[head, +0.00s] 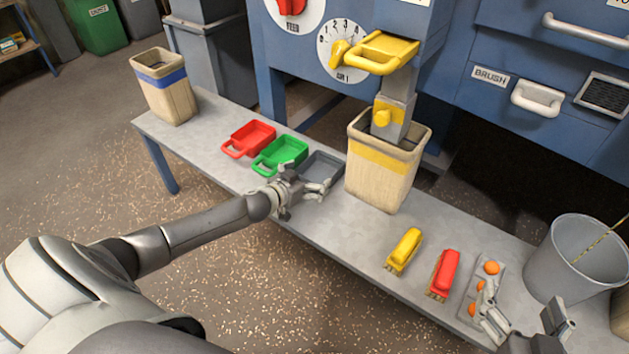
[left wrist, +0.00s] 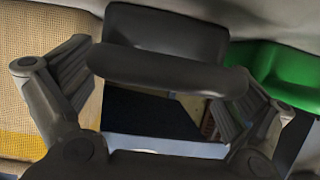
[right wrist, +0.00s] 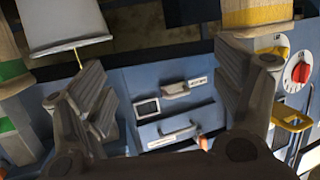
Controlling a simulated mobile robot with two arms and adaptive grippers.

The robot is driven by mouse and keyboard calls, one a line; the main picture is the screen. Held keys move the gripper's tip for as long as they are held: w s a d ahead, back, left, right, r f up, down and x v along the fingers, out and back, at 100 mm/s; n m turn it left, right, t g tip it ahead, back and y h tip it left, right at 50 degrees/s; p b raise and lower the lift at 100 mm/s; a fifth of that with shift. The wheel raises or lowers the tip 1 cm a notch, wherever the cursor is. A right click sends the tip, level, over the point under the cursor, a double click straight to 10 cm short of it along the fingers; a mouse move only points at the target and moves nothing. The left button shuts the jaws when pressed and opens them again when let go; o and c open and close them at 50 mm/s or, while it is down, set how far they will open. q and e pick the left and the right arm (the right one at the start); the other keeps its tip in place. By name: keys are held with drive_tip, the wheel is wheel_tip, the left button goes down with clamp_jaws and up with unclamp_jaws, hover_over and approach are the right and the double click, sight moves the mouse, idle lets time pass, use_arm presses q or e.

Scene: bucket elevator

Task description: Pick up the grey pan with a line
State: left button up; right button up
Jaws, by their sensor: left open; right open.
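The grey pan (head: 325,165) lies on the bench between the green pan (head: 282,152) and the yellow-banded bucket (head: 368,190). My left gripper (head: 304,184) is open at the pan's near side, partly hiding it. In the left wrist view, the dark grey pan (left wrist: 165,38) and its handle bar (left wrist: 165,72) show between the open fingers (left wrist: 160,95); I cannot tell whether they touch. The green pan (left wrist: 272,75) is beside the right finger. My right gripper (head: 522,316) is open and empty near the bench's right end. I cannot make out a line on the pan.
A red pan (head: 249,138) and a blue-banded bucket (head: 164,88) stand farther left. A yellow brush (head: 404,249), a red brush (head: 445,272) and a tray (head: 495,258) with orange pieces lie right. A grey bucket (head: 570,262) stands beyond. The yellow-handled chute (head: 395,110) hangs over the yellow-banded bucket.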

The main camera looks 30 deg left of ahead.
use_arm(q)
drive_tip(key=shift+w+f, duration=0.15)
drive_tip(key=shift+w, duration=0.2)
drive_tip(key=c, duration=0.7)
drive_tip(key=shift+c, duration=0.2)
drive_tip(key=shift+r, duration=0.2)
